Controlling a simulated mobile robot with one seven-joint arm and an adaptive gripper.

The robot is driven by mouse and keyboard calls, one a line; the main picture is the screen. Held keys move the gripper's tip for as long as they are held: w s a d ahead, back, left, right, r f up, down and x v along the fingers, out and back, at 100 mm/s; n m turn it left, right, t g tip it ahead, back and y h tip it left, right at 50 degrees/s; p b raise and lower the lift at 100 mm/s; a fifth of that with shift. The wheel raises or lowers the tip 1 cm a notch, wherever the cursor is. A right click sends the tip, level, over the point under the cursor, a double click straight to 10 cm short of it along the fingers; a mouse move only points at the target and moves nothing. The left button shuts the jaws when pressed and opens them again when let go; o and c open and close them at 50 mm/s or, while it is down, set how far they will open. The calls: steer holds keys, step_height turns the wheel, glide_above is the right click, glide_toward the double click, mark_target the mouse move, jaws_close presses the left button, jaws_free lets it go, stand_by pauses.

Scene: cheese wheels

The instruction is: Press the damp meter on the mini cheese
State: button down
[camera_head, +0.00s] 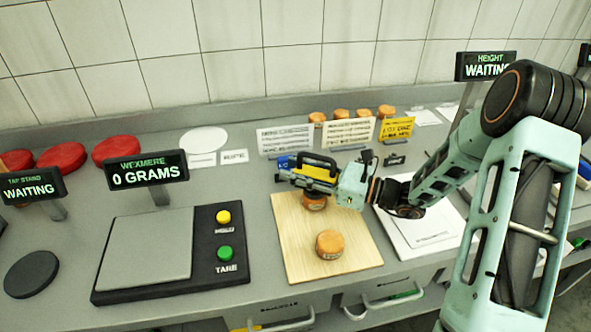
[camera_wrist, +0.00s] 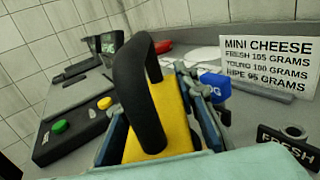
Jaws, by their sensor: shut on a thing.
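My gripper (camera_head: 312,181) is shut on a yellow tool with a black loop handle, which I take to be the damp meter (camera_head: 318,172). In the wrist view the yellow meter (camera_wrist: 172,115) stands between the fingers, its handle toward the camera. One small orange mini cheese (camera_head: 315,202) lies on the wooden board (camera_head: 290,252), partly hidden under the gripper and meter. I cannot tell whether the meter touches it. A second mini cheese (camera_head: 330,244) lies in the open nearer the board's front.
A scale (camera_head: 150,250) reading 0 grams stands left of the board, with yellow and green buttons. Several orange cheeses (camera_head: 340,114) stand behind paper signs (camera_head: 285,140) at the back. White sheets (camera_head: 425,228) lie right of the board. Red wheels (camera_head: 62,157) are at the far left.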

step_height(320, 180, up, 8)
steer(key=p, duration=0.6)
stand_by(0.4)
